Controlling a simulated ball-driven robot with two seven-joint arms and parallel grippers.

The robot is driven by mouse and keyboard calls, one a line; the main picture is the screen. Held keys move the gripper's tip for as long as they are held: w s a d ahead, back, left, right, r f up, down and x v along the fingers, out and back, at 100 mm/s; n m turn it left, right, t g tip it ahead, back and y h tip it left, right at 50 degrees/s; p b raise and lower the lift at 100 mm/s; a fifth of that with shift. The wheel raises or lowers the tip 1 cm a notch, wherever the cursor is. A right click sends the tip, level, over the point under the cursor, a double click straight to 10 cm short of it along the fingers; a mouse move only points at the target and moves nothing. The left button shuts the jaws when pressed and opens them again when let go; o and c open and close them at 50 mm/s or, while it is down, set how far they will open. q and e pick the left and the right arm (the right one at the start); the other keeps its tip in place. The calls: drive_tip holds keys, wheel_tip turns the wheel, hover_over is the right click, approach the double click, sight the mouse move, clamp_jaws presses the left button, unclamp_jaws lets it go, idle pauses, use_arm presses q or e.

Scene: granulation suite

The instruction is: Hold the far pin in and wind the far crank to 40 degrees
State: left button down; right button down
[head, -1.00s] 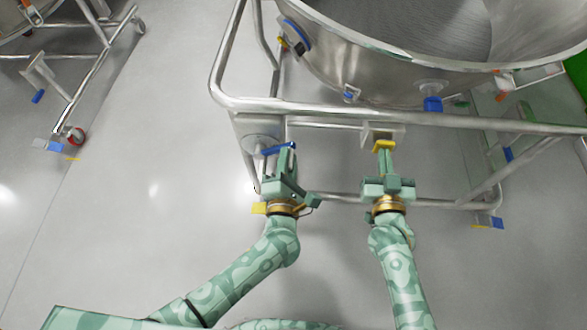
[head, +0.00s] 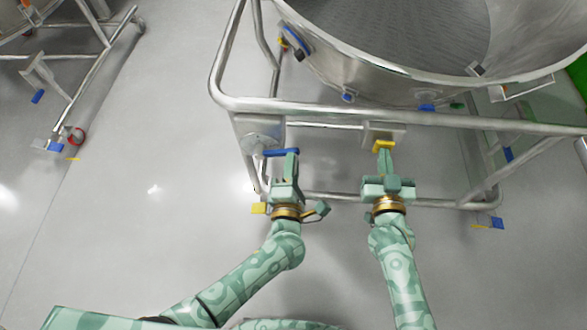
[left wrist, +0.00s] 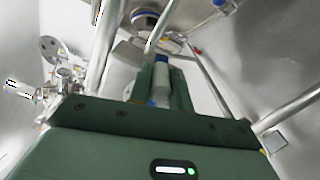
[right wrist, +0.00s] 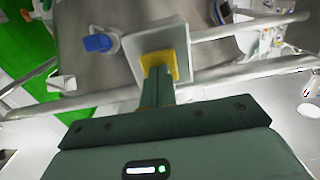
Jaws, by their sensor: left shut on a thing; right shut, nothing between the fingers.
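The crank has a blue arm (head: 280,153) beside a round grey disc (head: 257,143) on the steel frame in the head view. My left gripper (head: 291,162) is shut on the crank's handle. In the left wrist view, a pale grip with a blue end (left wrist: 160,68) sits between the fingers (left wrist: 160,88). The yellow pin (head: 384,145) is on a grey block on the frame, right of the crank. My right gripper (head: 385,164) is shut and empty, its tips against the pin. The right wrist view also shows the yellow pin (right wrist: 158,63) directly before the fingertips (right wrist: 157,88).
A large steel bowl (head: 350,60) hangs in the tubular frame (head: 330,108) just beyond both grippers. A lower rail (head: 335,197) runs beneath the wrists. Another wheeled frame (head: 92,70) stands at upper left. The floor to the left is clear.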

use_arm(q)
drive_tip(key=shift+d+f, duration=0.1)
drive_tip(key=shift+f, duration=0.3)
idle(0.4)
drive_tip(key=shift+w+r, duration=0.1)
idle(0.8)
use_arm(e)
drive_tip(key=s, duration=0.8)
idle(0.4)
use_arm(q)
drive_tip(key=c, duration=1.1)
unclamp_jaws()
